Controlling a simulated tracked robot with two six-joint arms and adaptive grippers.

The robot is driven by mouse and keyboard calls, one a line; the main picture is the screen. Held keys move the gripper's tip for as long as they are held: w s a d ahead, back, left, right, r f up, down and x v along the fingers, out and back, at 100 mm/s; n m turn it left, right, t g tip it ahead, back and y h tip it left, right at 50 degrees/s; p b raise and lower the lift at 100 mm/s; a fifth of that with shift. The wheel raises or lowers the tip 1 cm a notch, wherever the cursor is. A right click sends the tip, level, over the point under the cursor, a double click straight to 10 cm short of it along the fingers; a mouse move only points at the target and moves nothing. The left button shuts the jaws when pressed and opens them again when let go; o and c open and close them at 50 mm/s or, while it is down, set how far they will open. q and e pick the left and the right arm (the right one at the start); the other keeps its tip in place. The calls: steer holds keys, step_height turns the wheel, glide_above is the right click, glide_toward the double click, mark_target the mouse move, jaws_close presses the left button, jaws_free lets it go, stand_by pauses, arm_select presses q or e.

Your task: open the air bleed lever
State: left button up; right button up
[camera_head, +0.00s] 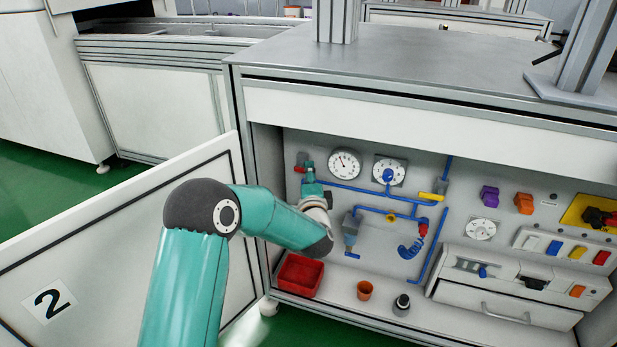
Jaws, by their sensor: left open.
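My left arm reaches into the open cabinet, and my left gripper (310,178) is at the upper left of the pipe panel. It is open and lies close to a small red-handled fitting (300,168); I cannot tell whether they touch. Other handles show on the blue piping: a yellow lever (430,197) at the upper right, a yellow handle (391,217) at the middle and a blue lever (352,255) below a grey-blue fitting. No label shows which one is the air bleed lever. My right gripper is out of view.
Two round gauges (344,164) sit above the piping. A red bin (299,275), an orange cup (364,290) and a dark-topped container (401,305) stand on the cabinet floor. The white door (120,235) stands open at left. Coloured switches (555,248) and a drawer (500,305) are at right.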

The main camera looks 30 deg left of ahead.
arm_select(q)
steer(key=shift+x, duration=0.9)
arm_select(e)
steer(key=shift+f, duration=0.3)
arm_select(q)
jaws_close()
steer(key=shift+s+a, duration=0.1)
steer(key=shift+a, duration=0.05)
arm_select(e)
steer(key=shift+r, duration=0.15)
